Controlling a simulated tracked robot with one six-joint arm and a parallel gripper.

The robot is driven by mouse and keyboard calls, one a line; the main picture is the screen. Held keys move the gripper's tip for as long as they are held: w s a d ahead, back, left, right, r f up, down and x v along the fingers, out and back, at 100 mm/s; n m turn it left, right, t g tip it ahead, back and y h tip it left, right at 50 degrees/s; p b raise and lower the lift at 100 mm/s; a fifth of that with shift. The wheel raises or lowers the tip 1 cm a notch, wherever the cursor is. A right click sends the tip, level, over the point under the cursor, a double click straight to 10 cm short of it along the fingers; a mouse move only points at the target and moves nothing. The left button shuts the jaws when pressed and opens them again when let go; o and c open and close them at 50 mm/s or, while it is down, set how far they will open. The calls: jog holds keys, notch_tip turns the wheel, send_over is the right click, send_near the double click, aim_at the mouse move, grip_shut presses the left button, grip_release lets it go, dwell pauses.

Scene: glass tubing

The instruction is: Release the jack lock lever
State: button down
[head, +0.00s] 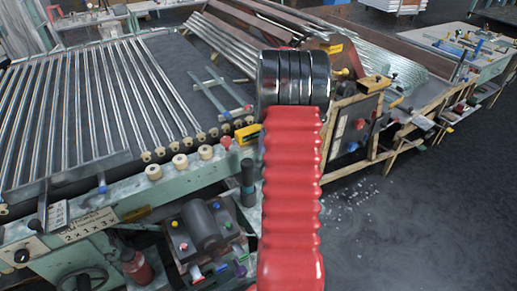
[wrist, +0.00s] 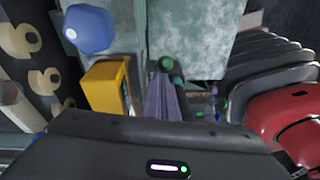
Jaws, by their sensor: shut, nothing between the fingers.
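I cannot tell for certain which part is the jack lock lever. In the head view a dark upright handle (head: 248,182) stands on the green bench frame, close left of my red arm. My gripper (wrist: 168,98) shows in the wrist view as a dark housing along the bottom with a narrow grey-purple part in front, which I take for the shut fingers. Nothing is held. A blue faceted knob (wrist: 88,28) and a yellow block (wrist: 105,88) lie just left of it. In the head view my gripper is hidden behind my arm.
Glass tubes (head: 90,95) lie in rows on the rack at left, with beige rollers (head: 180,161) along its front rail. A motor unit (head: 205,228) sits below the rail. A wooden-framed box (head: 358,127) stands right of my arm. The floor at lower right is mostly clear.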

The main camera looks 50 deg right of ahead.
jog(key=v, duration=1.3)
jog(key=shift+r, duration=0.4)
notch_tip(320, 180, down, 4)
jog(key=s+a+m, duration=0.1)
jog(key=m, duration=0.8)
jog(key=s+a+r+m+t, duration=0.1)
jog(key=s+a, duration=0.3)
jog(key=a, duration=1)
jog(key=s+a+r+m+t+h, duration=0.1)
jog(key=s+a+r, duration=0.3)
jog(key=a, duration=1.1)
jog(key=s+a+r+m+t+h, duration=0.1)
jog(key=s+a+r+t, duration=0.2)
jog(key=a, duration=1.1)
jog(key=shift+s+a+m, duration=0.4)
jog(key=shift+s, duration=0.3)
